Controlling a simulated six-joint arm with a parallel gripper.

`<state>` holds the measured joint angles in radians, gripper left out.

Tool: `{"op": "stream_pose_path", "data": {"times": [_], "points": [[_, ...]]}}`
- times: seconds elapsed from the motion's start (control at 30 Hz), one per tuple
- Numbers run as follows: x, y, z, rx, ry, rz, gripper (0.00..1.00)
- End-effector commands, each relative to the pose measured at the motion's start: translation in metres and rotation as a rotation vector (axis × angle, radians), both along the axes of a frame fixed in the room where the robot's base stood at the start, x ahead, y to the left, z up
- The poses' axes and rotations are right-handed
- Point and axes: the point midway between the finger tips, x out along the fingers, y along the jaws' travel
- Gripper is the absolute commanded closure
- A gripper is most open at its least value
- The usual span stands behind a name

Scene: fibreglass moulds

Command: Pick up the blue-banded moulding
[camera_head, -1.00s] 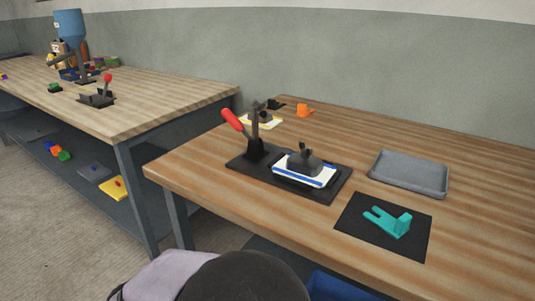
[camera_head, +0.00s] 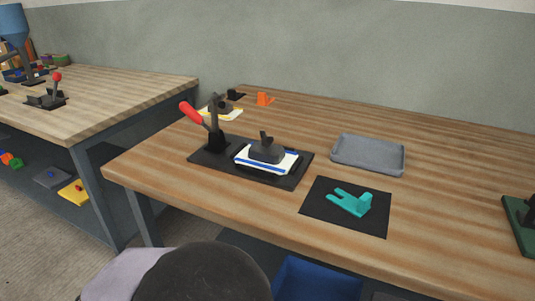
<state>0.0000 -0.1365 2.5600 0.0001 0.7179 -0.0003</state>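The blue-banded moulding (camera_head: 284,161) is a white, block-like piece with a blue stripe along its side. It sits on a black base plate (camera_head: 215,161) on the wooden table. A dark grey part with a short upright knob (camera_head: 267,149) rests on top of it and hides its middle. A clamp with a red handle (camera_head: 191,112) stands at the left end of the same plate, its handle tilted up to the left. My gripper is not in view.
A grey tray (camera_head: 368,168) lies right of the plate. A teal forked piece (camera_head: 351,202) lies on a black mat (camera_head: 318,212) in front. An orange piece (camera_head: 264,99) and a yellow-edged piece (camera_head: 236,115) are behind. A green-based object (camera_head: 520,222) stands at the right edge. A blue bin (camera_head: 310,280) is below.

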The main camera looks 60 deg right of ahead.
Motion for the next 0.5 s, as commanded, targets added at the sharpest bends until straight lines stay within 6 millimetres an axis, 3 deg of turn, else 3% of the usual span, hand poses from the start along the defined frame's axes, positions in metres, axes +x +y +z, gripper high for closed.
{"op": "stream_pose_path", "data": {"times": [0.3, 0.37, 0.5], "points": [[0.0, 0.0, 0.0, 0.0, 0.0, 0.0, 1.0], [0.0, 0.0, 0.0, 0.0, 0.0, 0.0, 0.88], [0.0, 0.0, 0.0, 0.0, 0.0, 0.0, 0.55]]}}
